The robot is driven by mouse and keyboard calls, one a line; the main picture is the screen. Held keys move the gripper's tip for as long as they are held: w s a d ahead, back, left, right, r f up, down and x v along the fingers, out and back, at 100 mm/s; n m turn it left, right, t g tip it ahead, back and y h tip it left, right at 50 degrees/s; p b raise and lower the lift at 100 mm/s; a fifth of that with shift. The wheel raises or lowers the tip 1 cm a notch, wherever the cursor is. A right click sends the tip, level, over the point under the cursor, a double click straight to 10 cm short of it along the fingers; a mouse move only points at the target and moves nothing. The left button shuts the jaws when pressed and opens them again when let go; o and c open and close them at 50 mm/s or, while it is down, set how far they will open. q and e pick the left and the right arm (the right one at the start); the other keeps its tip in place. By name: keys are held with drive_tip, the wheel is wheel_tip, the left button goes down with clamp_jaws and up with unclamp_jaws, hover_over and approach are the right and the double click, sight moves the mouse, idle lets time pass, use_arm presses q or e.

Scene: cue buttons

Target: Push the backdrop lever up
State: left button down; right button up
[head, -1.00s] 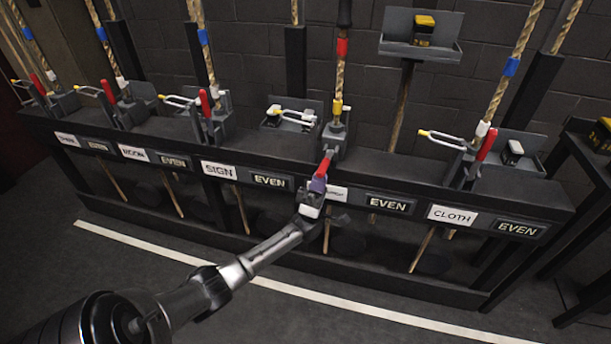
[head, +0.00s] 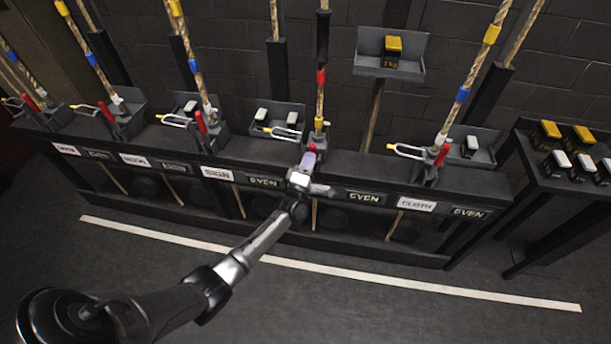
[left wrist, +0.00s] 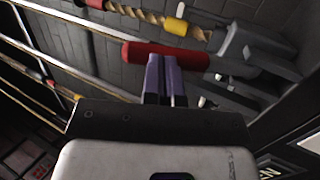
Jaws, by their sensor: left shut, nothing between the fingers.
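The backdrop lever is the red handle (left wrist: 185,60) in the left wrist view, running sideways from a grey mount. In the head view only a small reddish part (head: 312,148) shows, below the rope with the red and yellow bands. My left gripper (head: 308,161) has its purple fingers shut and empty, at the lever's front end. In the left wrist view the fingertips (left wrist: 164,60) overlap the red handle and seem to touch it; they do not grip it. My arm hides most of the label below this lever. My right gripper is not in view.
Other red levers stand along the black rail, such as the CLOTH one (head: 442,155) at right and the SIGN one (head: 201,122) at left. A shelf (head: 372,69) with a weight hangs behind. A side table (head: 535,178) with several weights stands at right. The front floor is clear.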

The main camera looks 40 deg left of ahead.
sight(311, 149)
use_arm(q)
drive_tip(key=w+r+g+p, duration=0.1)
drive_tip(key=p, duration=0.1)
drive_tip(key=a+r+g+p, duration=0.1)
drive_tip(key=p, duration=0.1)
drive_tip(key=shift+w+a+r+n+h, duration=0.1)
drive_tip(key=shift+w+r+n+h, duration=0.1)
drive_tip(key=shift+w+n+h, duration=0.15)
drive_tip(key=shift+w+a+r+g+h+p, duration=0.15)
drive_tip(key=shift+w+a+g+p, duration=0.1)
drive_tip(key=shift+w+g+p, duration=0.2)
drive_tip(key=shift+w+a+f+g+h+p, duration=0.1)
drive_tip(key=shift+w+a+g+p, duration=0.15)
drive_tip(key=shift+w+g+p, duration=0.15)
drive_tip(key=shift+w+a+r, duration=0.1)
drive_tip(key=shift+w+a, duration=0.15)
drive_tip(key=shift+a, duration=0.05)
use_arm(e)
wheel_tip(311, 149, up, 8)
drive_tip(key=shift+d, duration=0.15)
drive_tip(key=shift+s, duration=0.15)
use_arm(q)
drive_tip(key=shift+p, duration=0.3)
